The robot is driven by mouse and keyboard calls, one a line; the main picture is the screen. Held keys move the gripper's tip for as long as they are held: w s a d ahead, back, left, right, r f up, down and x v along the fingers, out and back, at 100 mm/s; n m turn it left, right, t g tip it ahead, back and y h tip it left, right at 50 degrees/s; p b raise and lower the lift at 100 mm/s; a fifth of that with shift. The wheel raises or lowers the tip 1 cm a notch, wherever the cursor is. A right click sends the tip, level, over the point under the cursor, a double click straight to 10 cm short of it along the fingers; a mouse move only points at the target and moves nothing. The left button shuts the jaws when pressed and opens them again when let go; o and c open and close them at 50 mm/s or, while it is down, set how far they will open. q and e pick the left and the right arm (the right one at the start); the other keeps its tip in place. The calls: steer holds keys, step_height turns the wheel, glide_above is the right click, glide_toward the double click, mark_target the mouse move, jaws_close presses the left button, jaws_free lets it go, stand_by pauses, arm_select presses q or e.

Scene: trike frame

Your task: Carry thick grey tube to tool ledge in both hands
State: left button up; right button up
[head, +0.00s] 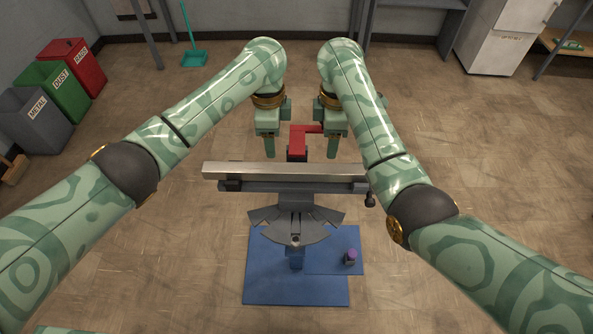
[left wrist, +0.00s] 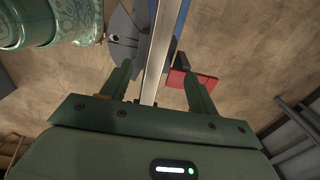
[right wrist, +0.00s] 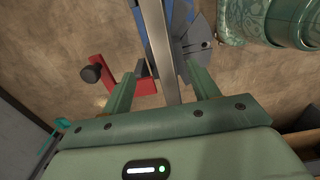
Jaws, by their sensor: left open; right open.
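A long, straight grey tube (head: 285,169) lies level, left to right, along a dark grey bar (head: 290,187) of a stand in the head view. My left gripper (head: 270,147) and my right gripper (head: 332,148) hang just beyond its far side, both open and empty. In the left wrist view the tube (left wrist: 163,50) runs between the open fingers. In the right wrist view the tube (right wrist: 160,45) also runs between the open fingers. I cannot tell the height gap between fingers and tube. I cannot make out for certain which surface is the tool ledge.
A red clamp-like part (head: 298,140) stands behind the tube, between my grippers. Fan-shaped grey plates (head: 295,222) sit in front, above a blue mat (head: 290,290). A small purple-topped object (head: 351,254) stands on the mat.

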mark_target(275, 167)
arm_select(q)
step_height(275, 167, down, 13)
steer(key=shift+r, duration=0.1)
arm_select(e)
step_height(275, 167, down, 13)
arm_select(q)
jaws_close()
arm_select(e)
jaws_close()
